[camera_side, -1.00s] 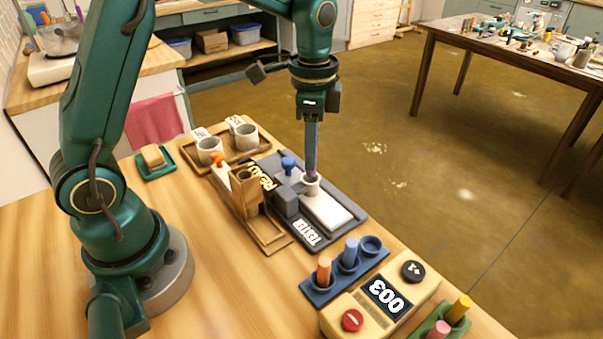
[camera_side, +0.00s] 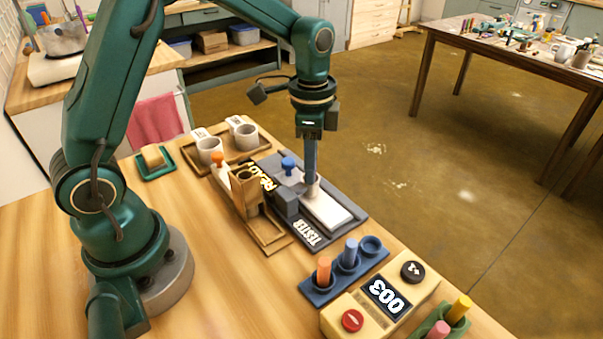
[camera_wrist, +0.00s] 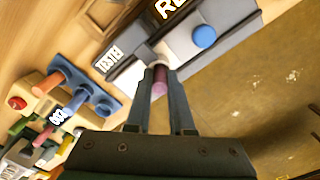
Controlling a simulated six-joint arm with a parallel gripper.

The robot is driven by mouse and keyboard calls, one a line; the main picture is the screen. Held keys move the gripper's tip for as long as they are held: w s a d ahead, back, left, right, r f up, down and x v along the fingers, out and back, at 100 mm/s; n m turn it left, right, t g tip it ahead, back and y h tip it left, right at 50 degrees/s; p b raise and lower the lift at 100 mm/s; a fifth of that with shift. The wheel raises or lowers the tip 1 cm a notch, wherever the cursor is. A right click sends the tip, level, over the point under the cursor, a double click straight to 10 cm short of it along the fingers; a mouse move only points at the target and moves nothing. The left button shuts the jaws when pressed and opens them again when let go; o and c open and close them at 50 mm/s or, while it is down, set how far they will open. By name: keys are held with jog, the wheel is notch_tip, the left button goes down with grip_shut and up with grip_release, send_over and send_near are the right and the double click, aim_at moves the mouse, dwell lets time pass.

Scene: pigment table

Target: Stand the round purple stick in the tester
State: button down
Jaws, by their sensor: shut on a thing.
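The purple stick (camera_wrist: 160,84) shows in the wrist view between the fingers of my gripper (camera_wrist: 160,100). My gripper is shut on it. In the side view my gripper (camera_side: 311,180) points straight down at the white round holder (camera_side: 312,187) of the tester (camera_side: 350,212). The fingertips are at the holder's rim, and the stick's lower end is hidden there. I cannot tell how deep the stick sits. The tester is a dark base with a white plate, a blue knob (camera_side: 288,163) and a grey block.
A wooden stand (camera_side: 246,195) with an orange knob is left of the tester. A blue rack (camera_side: 345,270) holds an orange and a blue stick, with one empty hole. Two cups (camera_side: 210,150) stand on a tray behind.

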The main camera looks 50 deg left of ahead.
jog(key=c, duration=0.7)
grip_release()
jog(key=shift+s+f, duration=0.1)
jog(key=shift+f, duration=0.6)
jog(key=shift+d, duration=0.15)
jog(key=shift+r, duration=0.15)
jog(key=shift+w+a+r, duration=0.1)
jog(key=shift+a+r, duration=0.05)
jog(key=shift+r, duration=1.4)
jog(key=shift+w+a+r, duration=0.1)
jog(key=shift+a+r, duration=0.05)
jog(key=shift+r, duration=1.4)
